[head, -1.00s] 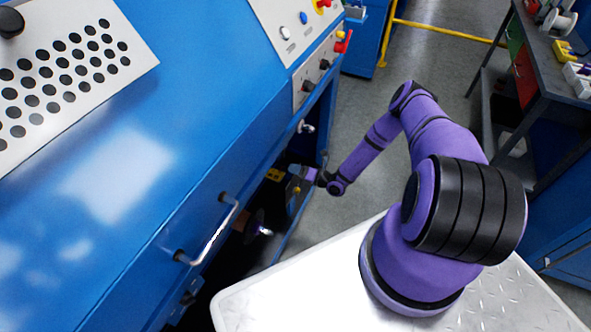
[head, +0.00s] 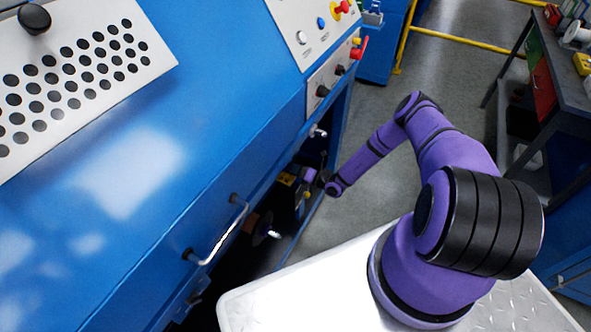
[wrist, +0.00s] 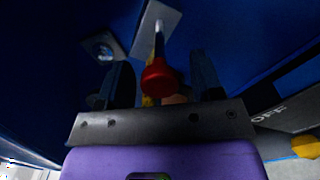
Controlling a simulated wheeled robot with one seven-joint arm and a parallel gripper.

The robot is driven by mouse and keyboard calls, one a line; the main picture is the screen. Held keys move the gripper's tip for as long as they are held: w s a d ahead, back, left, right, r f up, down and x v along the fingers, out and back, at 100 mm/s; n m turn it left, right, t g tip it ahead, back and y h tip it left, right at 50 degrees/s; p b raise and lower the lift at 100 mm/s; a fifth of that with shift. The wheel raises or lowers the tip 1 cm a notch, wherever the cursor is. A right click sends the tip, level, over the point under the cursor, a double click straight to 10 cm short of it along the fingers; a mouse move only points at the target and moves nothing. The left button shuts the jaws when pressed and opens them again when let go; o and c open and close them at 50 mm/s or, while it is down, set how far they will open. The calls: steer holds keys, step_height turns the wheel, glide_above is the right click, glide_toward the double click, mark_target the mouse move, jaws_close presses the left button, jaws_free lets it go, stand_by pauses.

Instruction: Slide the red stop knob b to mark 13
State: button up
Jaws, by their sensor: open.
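A red ball-shaped knob (wrist: 158,77) on a pale metal stem shows in the wrist view, in front of a light metal plate (wrist: 150,22). It appears between the two dark fingers of my gripper (wrist: 162,88), with space on both sides. I cannot tell how deep between them it sits. My gripper is open. In the head view my gripper (head: 304,190) is small and partly hidden inside the dark opening under the blue machine's edge, and the red knob cannot be made out there. No numbered marks are readable, and no letter b shows.
The blue machine (head: 215,130) overhangs the opening, with a bar handle (head: 220,232) on its front. In the wrist view, a panel lettered OFF (wrist: 268,114) and a yellow knob (wrist: 305,147) are at the right.

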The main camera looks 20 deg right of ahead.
steer(key=v, duration=1)
steer(key=shift+s+d, duration=0.25)
steer(key=shift+s, duration=0.05)
steer(key=shift+s+d, duration=0.1)
